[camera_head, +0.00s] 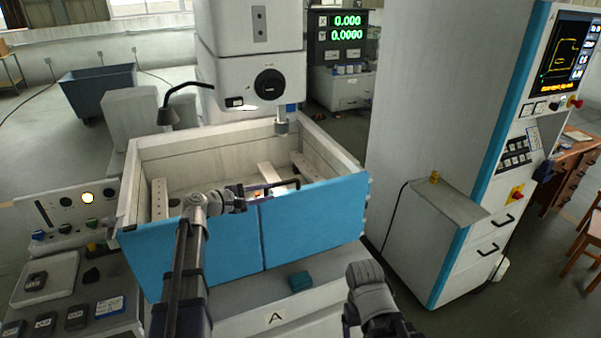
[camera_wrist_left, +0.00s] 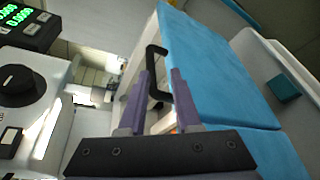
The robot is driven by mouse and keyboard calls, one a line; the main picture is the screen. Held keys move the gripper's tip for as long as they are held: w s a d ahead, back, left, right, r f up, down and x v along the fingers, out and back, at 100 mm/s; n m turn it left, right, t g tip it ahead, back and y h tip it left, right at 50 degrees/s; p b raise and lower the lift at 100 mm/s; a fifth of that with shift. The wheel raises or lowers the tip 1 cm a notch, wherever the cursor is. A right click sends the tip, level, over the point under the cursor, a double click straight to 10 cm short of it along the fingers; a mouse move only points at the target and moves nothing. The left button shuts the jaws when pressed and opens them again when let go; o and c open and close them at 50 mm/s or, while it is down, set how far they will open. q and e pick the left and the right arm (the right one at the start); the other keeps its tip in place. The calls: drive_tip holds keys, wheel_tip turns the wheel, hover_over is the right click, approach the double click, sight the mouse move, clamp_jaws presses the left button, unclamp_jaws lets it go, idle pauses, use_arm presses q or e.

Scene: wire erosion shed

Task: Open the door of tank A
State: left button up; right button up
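Tank A (camera_head: 313,219) is a pale box with an upright blue front in the head view; the label "A" (camera_head: 275,317) is on the base below it. The blue front, with a vertical seam, looks closed. A black bar handle (camera_wrist_left: 151,64) stands at the blue panel's top edge in the left wrist view. My left gripper (camera_wrist_left: 162,74) has two purple fingers, apart, with the handle at their tips and partly between them. I cannot tell whether they touch it. In the head view the left gripper (camera_head: 281,187) is over the front's top edge. My right arm shows low; its fingers are hidden.
The machine head (camera_head: 250,85) hangs over the tank. A small teal block (camera_head: 300,281) lies on the ledge before the blue front. A control panel (camera_head: 75,212) stands at left, and a tall cabinet (camera_head: 430,100) with a screen at right. Floor shows between tank and cabinet.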

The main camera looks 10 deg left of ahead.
sight(278, 185)
use_arm(q)
drive_tip(key=shift+w+a+r+n, duration=0.3)
drive_tip(key=shift+w+a, duration=0.1)
drive_tip(key=shift+w, duration=0.35)
drive_tip(key=shift+w+d, duration=0.15)
drive_tip(key=shift+d, duration=0.15)
drive_tip(key=b+x, duration=0.1)
drive_tip(key=x, duration=0.4)
drive_tip(key=shift+w, duration=0.15)
drive_tip(key=shift+b+x, duration=0.35)
drive_tip(key=shift+x, duration=0.5)
use_arm(e)
drive_tip(key=shift+w+f, duration=0.25)
drive_tip(key=shift+f, duration=0.55)
use_arm(q)
clamp_jaws()
